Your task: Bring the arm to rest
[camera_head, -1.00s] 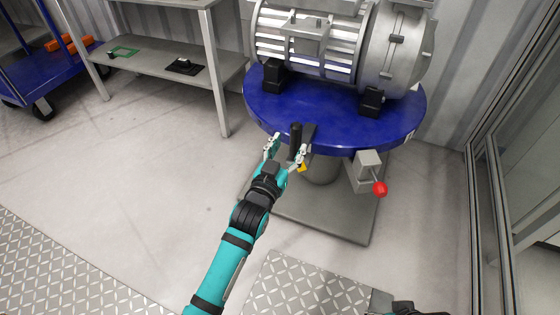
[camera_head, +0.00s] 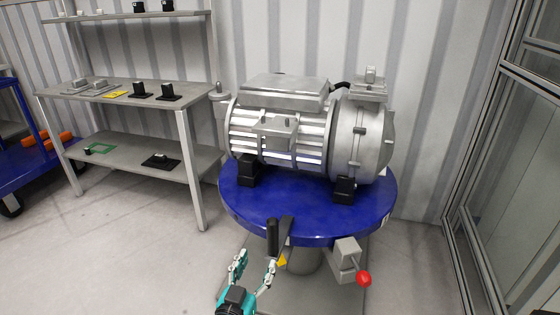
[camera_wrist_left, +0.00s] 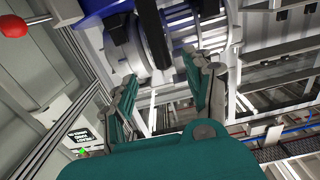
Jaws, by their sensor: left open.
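My left gripper (camera_head: 256,264) is low in the head view, at the front edge of the round blue table. Its two fingers are apart with nothing between them. A black upright handle (camera_head: 272,236) on a dark bracket at the table's rim stands just beyond the fingertips; I cannot tell whether they touch. In the left wrist view the open left gripper (camera_wrist_left: 165,72) shows its two teal fingers spread, with the drive unit's metal and blue parts behind. My right gripper is out of view.
The grey drive unit (camera_head: 290,130) sits on the blue table (camera_head: 300,222). A red-knobbed lever (camera_head: 364,279) sticks out at the table's front right. A metal shelf (camera_head: 130,158) with small parts and a blue cart (camera_head: 25,165) stand left. A glass partition is at right.

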